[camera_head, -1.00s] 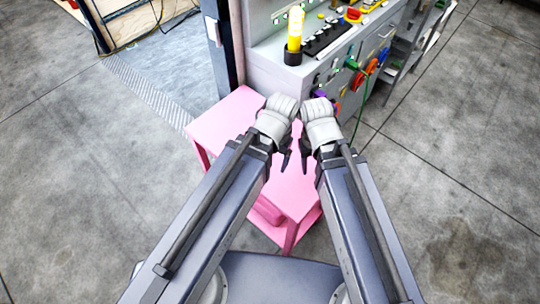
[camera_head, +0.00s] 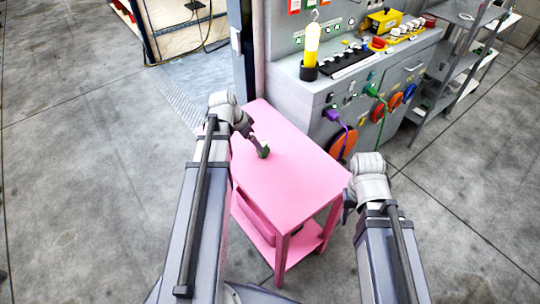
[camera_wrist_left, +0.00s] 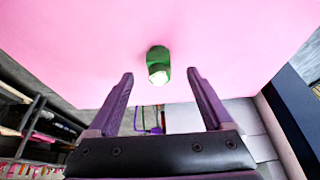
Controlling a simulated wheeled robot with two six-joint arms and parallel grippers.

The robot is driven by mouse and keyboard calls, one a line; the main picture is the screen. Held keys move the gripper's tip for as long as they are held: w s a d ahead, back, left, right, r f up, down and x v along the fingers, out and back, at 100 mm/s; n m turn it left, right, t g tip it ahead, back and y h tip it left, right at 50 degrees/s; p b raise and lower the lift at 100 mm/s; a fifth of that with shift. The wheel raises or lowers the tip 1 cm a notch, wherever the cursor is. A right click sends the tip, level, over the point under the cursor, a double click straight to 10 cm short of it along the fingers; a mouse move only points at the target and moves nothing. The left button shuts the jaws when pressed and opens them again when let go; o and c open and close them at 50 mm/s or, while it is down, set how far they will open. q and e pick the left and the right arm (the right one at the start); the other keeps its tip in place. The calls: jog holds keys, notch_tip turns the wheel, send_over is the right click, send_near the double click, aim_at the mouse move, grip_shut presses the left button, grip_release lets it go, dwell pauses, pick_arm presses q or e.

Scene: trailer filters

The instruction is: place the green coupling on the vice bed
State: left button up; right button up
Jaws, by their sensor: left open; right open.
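The green coupling (camera_head: 264,152) is on the pink table top, left of its middle. In the left wrist view the coupling (camera_wrist_left: 159,58) is a short green cylinder with a pale end, against the pink surface. My left gripper (camera_head: 256,143) is close above it; in the left wrist view its two fingers (camera_wrist_left: 161,74) are spread, with the coupling between and just beyond the tips, and nothing is held. My right gripper (camera_head: 348,208) is beside the table's right front corner, partly hidden by its wrist, and holds nothing visible. I cannot make out a vice bed.
The pink table (camera_head: 290,180) has a clear top and a lower shelf. Behind it stands a grey workbench (camera_head: 345,85) with a yellow cylinder (camera_head: 311,45), coloured plugs and hanging cables. A grey shelf rack (camera_head: 462,60) stands at the right. Open floor lies at both sides.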

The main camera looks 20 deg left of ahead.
aim_at(264, 143)
pick_arm(q)
jog(key=shift+b+x, duration=1.25)
jog(key=shift+x, duration=0.1)
jog(key=b+x, duration=0.4)
jog(key=x, duration=0.1)
jog(key=shift+w+d, duration=0.4)
jog(key=shift+r, duration=0.15)
jog(key=shift+c, duration=0.3)
grip_shut()
